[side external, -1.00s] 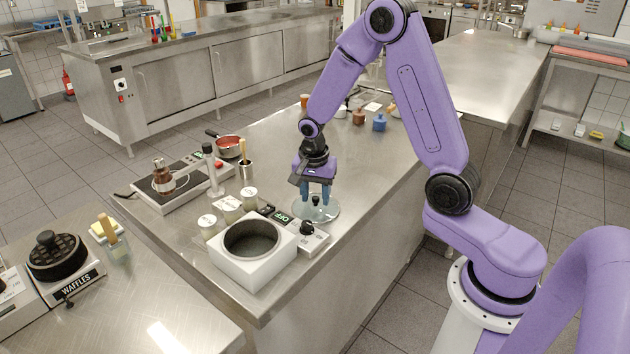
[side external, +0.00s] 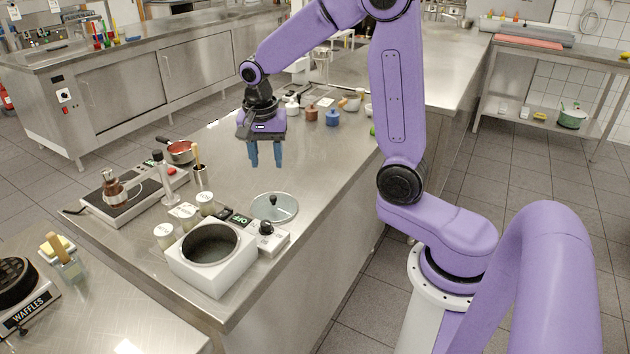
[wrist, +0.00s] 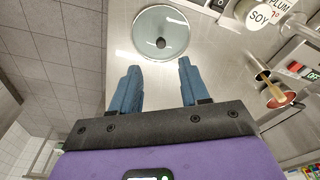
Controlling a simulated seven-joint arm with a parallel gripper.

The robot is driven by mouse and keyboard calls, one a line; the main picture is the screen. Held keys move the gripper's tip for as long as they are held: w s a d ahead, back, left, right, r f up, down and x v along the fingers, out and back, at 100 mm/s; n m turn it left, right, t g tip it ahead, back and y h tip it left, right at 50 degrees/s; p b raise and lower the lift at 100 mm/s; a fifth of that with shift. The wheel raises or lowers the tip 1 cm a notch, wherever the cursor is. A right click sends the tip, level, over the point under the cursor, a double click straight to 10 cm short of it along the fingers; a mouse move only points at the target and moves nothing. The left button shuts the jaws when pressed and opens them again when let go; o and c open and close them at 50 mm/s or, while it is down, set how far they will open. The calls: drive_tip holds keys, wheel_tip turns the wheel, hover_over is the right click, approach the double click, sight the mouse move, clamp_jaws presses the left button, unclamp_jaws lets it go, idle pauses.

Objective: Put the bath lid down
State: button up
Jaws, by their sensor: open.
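The bath lid (side external: 274,207) is a round glass disc with a dark knob. It lies on the steel table behind the water bath (side external: 212,262), a white square box with an open round well. The lid also shows in the wrist view (wrist: 161,33), beyond my fingertips. My gripper (side external: 267,166) is above the table, up and behind the lid and apart from it. Its two blue fingers are open with nothing between them, as the wrist view also shows (wrist: 157,75).
A control box with a dark knob (side external: 266,229) stands beside the bath. Several labelled jars (side external: 184,213), a hotplate with a flask (side external: 130,195), a red pan (side external: 180,151) and a utensil pot (side external: 200,176) stand left. Bare steel lies right of the lid.

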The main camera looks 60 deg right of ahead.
drive_tip(key=s+a+n, duration=0.8)
drive_tip(key=s+n, duration=0.3)
drive_tip(key=n, duration=0.1)
drive_tip(key=s+n+y, duration=0.1)
drive_tip(key=s+n, duration=1.2)
drive_tip(key=s, duration=0.2)
drive_tip(key=shift+s+a+y, duration=0.15)
drive_tip(key=shift+s+y, duration=0.1)
drive_tip(key=shift+y, duration=0.05)
